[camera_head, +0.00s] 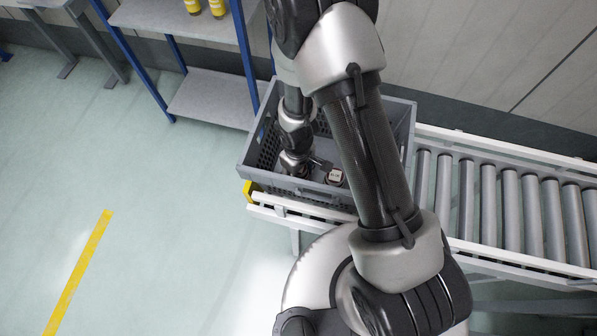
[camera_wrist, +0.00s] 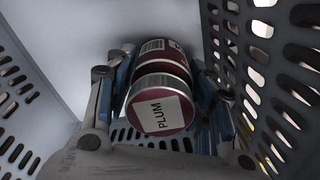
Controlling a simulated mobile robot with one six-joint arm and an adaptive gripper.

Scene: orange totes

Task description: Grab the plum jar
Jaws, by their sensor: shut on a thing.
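The plum jar (camera_wrist: 158,112) has a dark red end with a white label reading PLUM and a silver rim. Its side shows dark red with a pale barcode label. In the wrist view it lies between the two fingers of my gripper (camera_wrist: 165,80), which is shut on it. In the head view my gripper (camera_head: 315,168) is down inside the grey crate (camera_head: 268,187). Beside it a small round top with a white label (camera_head: 335,176) shows, its print too small to read. My arm hides part of the crate's inside.
The crate's slotted walls (camera_wrist: 285,75) stand close around my gripper. The crate rests on the end of a roller conveyor (camera_head: 500,195), with empty rollers to the right. A blue-framed shelf (camera_head: 210,98) stands behind, with yellow items (camera_head: 217,8) on top. The floor at left is clear.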

